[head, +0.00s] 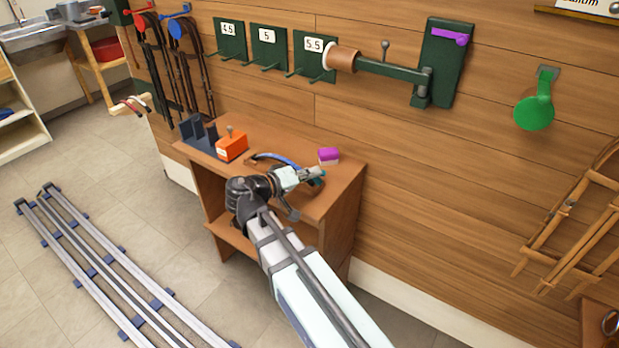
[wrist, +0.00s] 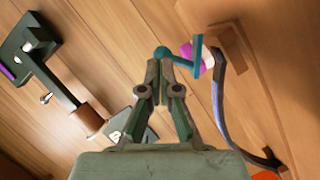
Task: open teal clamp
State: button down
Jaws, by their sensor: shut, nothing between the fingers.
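The teal clamp (wrist: 197,55) shows in the wrist view as a flat teal bar with a round teal knob (wrist: 161,53) beside it. It is near one end of a curved blue strip (wrist: 220,105). In the head view only a small teal part (head: 318,180) shows beyond my gripper (head: 306,176). In the wrist view my gripper (wrist: 160,66) is shut and empty, its fingertips right at the knob. I cannot tell whether they touch it. The clamp's jaw is too small and covered to read.
The wooden bench (head: 335,190) also holds a purple-and-white block (head: 328,156), an orange block (head: 232,147) and a dark rack (head: 198,138). A green wall arm (head: 395,73) with a brown cylinder stands out above the bench. The bench's front right is clear.

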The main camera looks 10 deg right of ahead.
jog(key=shift+s+d+m+y+b, duration=0.5)
jog(key=shift+m+y+b, duration=0.1)
jog(key=shift+m+b, duration=0.55)
jog(key=shift+s+d+r, duration=0.1)
jog(key=w+r+v, duration=0.1)
jog(key=w+v, duration=0.1)
jog(key=v, duration=1.1)
jog(key=shift+a, duration=0.3)
jog(key=shift+w+n, duration=0.15)
jog(key=shift+n, duration=0.1)
